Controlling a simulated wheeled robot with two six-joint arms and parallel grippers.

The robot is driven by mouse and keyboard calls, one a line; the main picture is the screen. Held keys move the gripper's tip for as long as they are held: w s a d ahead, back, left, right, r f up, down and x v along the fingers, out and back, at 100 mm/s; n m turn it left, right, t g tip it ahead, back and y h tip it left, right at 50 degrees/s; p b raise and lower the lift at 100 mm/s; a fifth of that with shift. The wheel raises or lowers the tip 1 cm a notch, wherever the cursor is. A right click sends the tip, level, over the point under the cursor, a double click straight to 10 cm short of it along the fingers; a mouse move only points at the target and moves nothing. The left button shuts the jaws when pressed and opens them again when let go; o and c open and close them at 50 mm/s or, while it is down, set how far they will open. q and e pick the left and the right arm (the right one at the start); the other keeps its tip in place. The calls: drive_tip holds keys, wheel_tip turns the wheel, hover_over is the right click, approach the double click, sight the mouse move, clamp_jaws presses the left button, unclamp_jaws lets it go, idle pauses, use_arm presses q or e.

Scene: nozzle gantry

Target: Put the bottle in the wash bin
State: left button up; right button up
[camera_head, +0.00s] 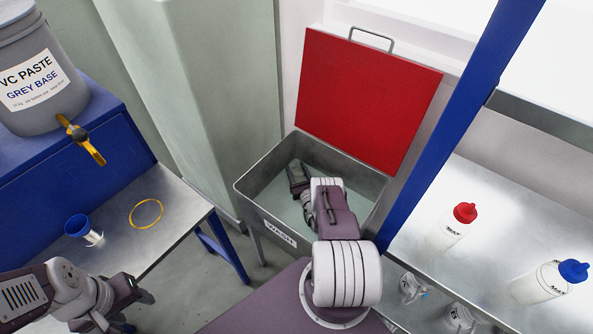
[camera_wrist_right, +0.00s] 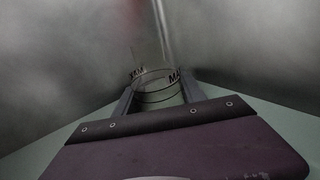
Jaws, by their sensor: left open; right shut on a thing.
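The wash bin (camera_head: 250,204) is a grey metal tub with a "WASH" label, its red lid (camera_head: 366,100) standing open behind it. My right arm reaches over the front rim, and my right gripper (camera_head: 297,176) is down inside the bin. In the right wrist view, the right gripper (camera_wrist_right: 160,96) is shut on a clear bottle (camera_wrist_right: 158,88) with dark "MAX" marks and ring lines. The bottle is hard to make out in the head view. My left gripper (camera_head: 137,308) is open and empty at the lower left, partly cut off by the frame.
A red-capped bottle (camera_head: 456,228) and a blue-capped bottle (camera_head: 548,284) stand on the right shelf, with clear jars (camera_head: 412,288) below. A blue post (camera_head: 450,125) rises right of the bin.

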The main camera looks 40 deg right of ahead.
sight(301, 179)
drive_tip(key=o, duration=1.1)
drive_tip(key=shift+c, duration=0.2)
drive_tip(key=shift+s+r+p, duration=0.1)
drive_tip(key=shift+r+p, duration=0.2)
drive_tip(key=shift+p, duration=0.15)
drive_tip(key=p+v, duration=0.1)
drive_tip(key=v, duration=0.5)
drive_tip(key=shift+s+f, duration=0.1)
drive_tip(key=shift+s, duration=0.15)
drive_tip(key=shift+s+a, duration=0.2)
drive_tip(key=shift+s, duration=0.2)
